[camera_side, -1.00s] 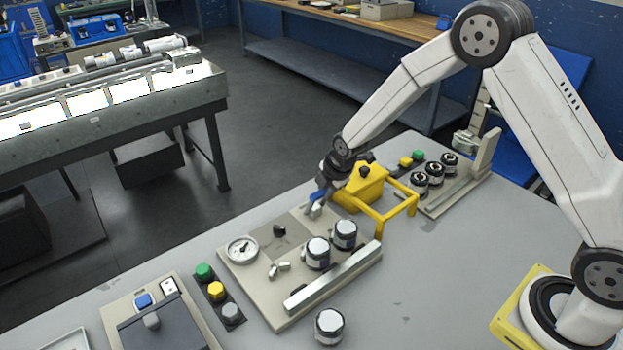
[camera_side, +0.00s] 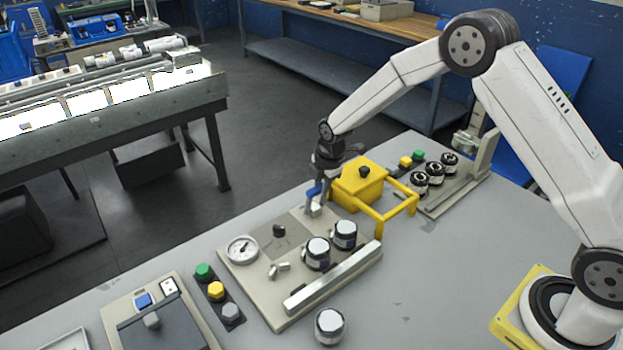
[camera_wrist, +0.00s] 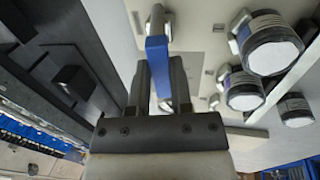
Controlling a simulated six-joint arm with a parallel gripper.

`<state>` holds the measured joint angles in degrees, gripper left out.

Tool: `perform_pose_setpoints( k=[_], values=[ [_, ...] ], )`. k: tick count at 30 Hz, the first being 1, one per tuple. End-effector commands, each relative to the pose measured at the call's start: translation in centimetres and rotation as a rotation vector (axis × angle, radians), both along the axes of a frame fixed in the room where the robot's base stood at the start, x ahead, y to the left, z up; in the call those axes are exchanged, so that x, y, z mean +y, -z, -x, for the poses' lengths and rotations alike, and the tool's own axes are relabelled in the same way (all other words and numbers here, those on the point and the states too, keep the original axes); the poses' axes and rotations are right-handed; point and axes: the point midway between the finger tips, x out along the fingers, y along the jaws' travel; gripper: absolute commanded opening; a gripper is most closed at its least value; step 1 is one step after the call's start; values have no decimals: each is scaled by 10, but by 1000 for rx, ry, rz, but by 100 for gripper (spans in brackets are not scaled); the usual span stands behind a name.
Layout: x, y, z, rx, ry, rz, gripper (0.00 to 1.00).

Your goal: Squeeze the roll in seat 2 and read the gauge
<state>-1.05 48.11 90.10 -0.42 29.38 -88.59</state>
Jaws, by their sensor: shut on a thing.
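My gripper (camera_side: 316,194) is shut on a blue lever handle (camera_wrist: 157,62), which rises from a metal block (camera_side: 316,210) at the back corner of a beige panel (camera_side: 297,313). Two dark rolls with white tops, a nearer roll (camera_side: 317,254) and a farther roll (camera_side: 344,235), stand upright on the panel. No seat numbers are readable, so I cannot tell which is in seat 2. A round white gauge (camera_side: 242,250) sits at the panel's left corner; its dark needle shows, but its figures are too small to read. The wrist view also shows a roll (camera_wrist: 272,48).
A loose roll (camera_side: 330,326) stands in front of the panel. A metal bar (camera_side: 333,278) runs along the panel's front. Green, yellow and grey buttons (camera_side: 216,291) lie left.

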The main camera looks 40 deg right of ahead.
Motion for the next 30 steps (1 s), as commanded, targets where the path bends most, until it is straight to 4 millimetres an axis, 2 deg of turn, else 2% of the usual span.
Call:
perform_pose_setpoints(
  k=[5, 17, 30],
  values=[
    [0, -1, -11, 89, -1, 1, 0],
    [0, -1, -39, 80, -1, 1, 0],
    [-1, 10, -67, 82, 0, 1, 0]
  ],
)
